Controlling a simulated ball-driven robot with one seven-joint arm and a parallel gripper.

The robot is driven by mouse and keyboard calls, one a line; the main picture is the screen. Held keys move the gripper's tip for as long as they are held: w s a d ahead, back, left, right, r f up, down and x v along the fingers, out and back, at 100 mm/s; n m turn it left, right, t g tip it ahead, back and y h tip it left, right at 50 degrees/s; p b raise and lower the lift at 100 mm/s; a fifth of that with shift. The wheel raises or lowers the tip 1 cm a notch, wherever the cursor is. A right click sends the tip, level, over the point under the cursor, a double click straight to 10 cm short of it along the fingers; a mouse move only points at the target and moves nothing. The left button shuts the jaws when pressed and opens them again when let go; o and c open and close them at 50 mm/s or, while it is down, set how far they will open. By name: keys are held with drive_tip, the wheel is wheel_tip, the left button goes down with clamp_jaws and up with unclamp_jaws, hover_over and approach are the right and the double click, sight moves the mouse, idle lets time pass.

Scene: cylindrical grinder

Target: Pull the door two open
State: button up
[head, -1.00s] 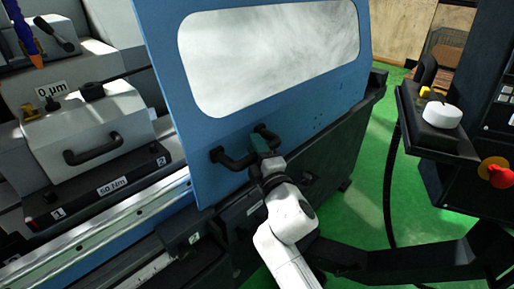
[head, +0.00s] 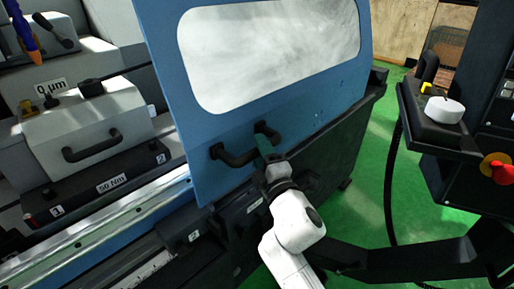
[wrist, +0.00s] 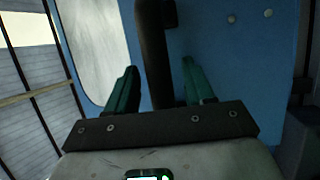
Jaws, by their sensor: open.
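The blue door (head: 190,120) with a large pale window (head: 265,55) stands in the middle of the head view. Its black bar handle (head: 235,157) sits low on the panel. My gripper (head: 263,142) is at the handle's right part, with its green fingers partly hidden from the head view. In the wrist view the handle bar (wrist: 152,45) runs between the two separated green fingers of my gripper (wrist: 160,72). The fingers are open, one on each side of the bar. I cannot tell whether either finger touches it.
A grey machine unit with a black handle (head: 92,150) stands left of the door, behind a bright metal rail (head: 110,222). A control console with a white knob (head: 444,110) and a red button (head: 497,170) stands at right. Green floor (head: 365,200) shows between.

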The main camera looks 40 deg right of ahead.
drive_tip(key=b+v, duration=0.2)
drive_tip(key=v, duration=0.6)
drive_tip(key=shift+b, duration=0.35)
drive_tip(key=shift+s, duration=0.1)
drive_tip(key=s+d+f+m+g, duration=0.1)
drive_tip(key=s+f+m+g, duration=0.3)
drive_tip(key=f, duration=0.4)
drive_tip(key=s+d+f+m+g, duration=0.2)
drive_tip(key=f+m+g, duration=0.25)
drive_tip(key=f, duration=0.35)
drive_tip(key=s+a+f+m+g+y, duration=0.4)
drive_tip(key=s+a+f+g+y, duration=0.3)
drive_tip(key=s, duration=0.8)
drive_tip(key=a+f+g, duration=0.2)
drive_tip(key=a+f, duration=0.2)
drive_tip(key=f, duration=0.1)
drive_tip(key=shift+s+a+f+y, duration=0.2)
drive_tip(key=shift+a+f+y, duration=0.05)
drive_tip(key=shift+f+y, duration=0.1)
drive_tip(key=shift+m, duration=0.25)
